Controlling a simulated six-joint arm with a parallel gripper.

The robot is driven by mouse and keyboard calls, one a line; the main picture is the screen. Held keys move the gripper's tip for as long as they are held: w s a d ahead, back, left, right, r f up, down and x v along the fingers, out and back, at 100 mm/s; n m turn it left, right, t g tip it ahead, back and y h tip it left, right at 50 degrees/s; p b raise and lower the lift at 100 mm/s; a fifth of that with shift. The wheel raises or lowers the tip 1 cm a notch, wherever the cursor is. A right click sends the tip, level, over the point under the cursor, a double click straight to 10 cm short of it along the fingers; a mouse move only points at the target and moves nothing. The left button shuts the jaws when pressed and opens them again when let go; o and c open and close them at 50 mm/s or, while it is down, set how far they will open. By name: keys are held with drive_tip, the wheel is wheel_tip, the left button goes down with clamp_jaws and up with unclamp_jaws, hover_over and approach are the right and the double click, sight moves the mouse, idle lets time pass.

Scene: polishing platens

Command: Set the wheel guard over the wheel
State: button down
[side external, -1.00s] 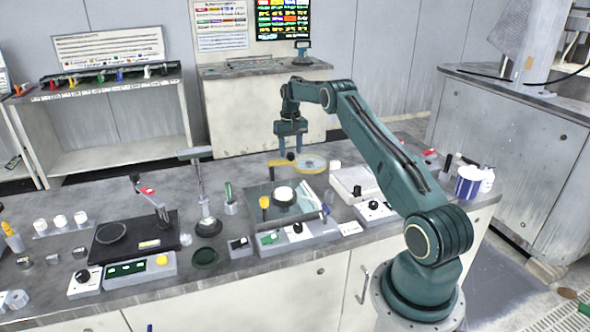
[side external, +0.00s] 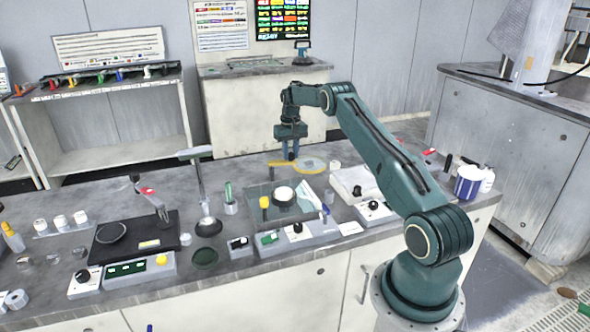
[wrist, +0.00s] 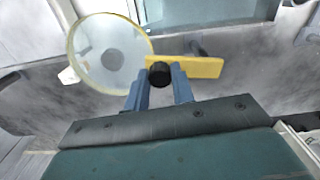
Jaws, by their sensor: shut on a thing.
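The wheel guard is a clear round disc with a yellow rim (side external: 309,165), a yellow bar (side external: 279,164) and a black knob (wrist: 159,73). It is behind the middle polishing machine in the side view. My gripper (side external: 289,155) is above it, pointing down, with its blue fingers shut on the knob. In the wrist view the disc (wrist: 110,55) is left of the fingers and the bar (wrist: 198,68) is right. The wheel (side external: 284,207) is on the middle machine, partly hidden under a white round piece (side external: 284,193).
A yellow-topped post (side external: 264,203) stands at the machine's left. A tall lamp-like stand (side external: 200,180) is further left. A white box unit (side external: 352,183) is close at the right. A blue-and-white tub (side external: 467,187) is near the bench's right end.

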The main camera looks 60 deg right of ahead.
drive_tip(key=shift+s+a+m, duration=0.1)
drive_tip(key=shift+a+m, duration=0.1)
drive_tip(key=shift+m, duration=0.1)
drive_tip(key=a+m, duration=0.1)
drive_tip(key=m, duration=0.1)
drive_tip(key=s+a+m, duration=0.1)
drive_tip(key=m, duration=0.1)
drive_tip(key=shift+a, duration=0.1)
drive_tip(key=shift+w+a+r+m, duration=0.1)
drive_tip(key=shift+w+a+m, duration=0.25)
drive_tip(key=shift+a+m, duration=1.15)
drive_tip(key=shift+w+a+f+m, duration=0.1)
drive_tip(key=shift+w+a+m, duration=0.45)
drive_tip(key=shift+m, duration=1.8)
drive_tip(key=shift+w+a+r+m, duration=0.1)
drive_tip(key=shift+w+a+m, duration=0.1)
drive_tip(key=shift+a+m, duration=1.35)
drive_tip(key=shift+d+m, duration=0.4)
drive_tip(key=c, duration=1.2)
unclamp_jaws()
